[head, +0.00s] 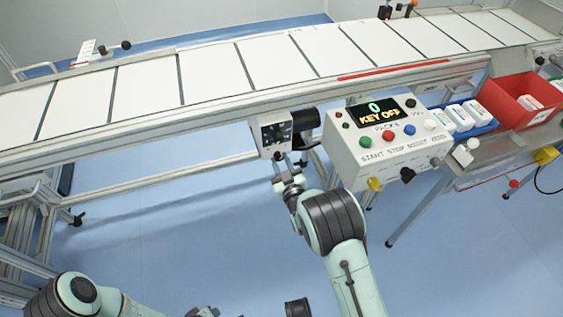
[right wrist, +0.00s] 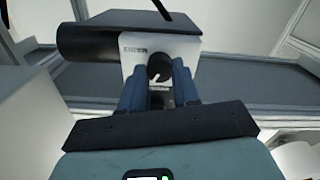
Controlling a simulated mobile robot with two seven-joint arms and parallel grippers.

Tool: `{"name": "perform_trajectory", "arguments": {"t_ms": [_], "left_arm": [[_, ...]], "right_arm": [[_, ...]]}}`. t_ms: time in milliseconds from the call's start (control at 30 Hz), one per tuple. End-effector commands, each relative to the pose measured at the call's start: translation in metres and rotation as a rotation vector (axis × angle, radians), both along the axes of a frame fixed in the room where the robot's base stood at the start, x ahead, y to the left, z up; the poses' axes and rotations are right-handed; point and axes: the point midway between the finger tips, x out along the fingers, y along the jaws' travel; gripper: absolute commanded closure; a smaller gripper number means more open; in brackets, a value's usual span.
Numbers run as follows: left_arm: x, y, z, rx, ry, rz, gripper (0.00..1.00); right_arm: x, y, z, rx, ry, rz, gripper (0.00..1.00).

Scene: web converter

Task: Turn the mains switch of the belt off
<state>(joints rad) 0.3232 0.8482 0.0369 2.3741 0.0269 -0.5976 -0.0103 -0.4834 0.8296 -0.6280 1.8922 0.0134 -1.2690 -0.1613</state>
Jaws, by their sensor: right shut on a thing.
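The mains switch is a black rotary knob (right wrist: 158,68) with a white pointer mark, on a pale drive box (right wrist: 135,50) in the right wrist view. My right gripper (right wrist: 159,80) has its two blue fingers on either side of the knob and is shut on it. In the head view the drive box (head: 274,133) hangs under the front rail of the belt (head: 215,75), and my right gripper (head: 290,168) reaches up to its underside. The knob is not clearly seen in the head view.
A red bin (head: 510,102) and blue tray (head: 474,130) stand farther right. A lower frame rail (head: 165,178) runs left; blue floor is clear below.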

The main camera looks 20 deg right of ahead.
Motion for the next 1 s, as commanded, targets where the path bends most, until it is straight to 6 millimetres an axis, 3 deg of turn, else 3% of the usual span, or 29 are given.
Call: {"name": "perform_trajectory", "arguments": {"t_ms": [1000], "left_arm": [[-0.027,-0.014,0.019,-0.036,0.071,-0.030,0.57]], "right_arm": [[-0.001,0.001,-0.001,-0.961,-0.032,0.002,1.00]]}}
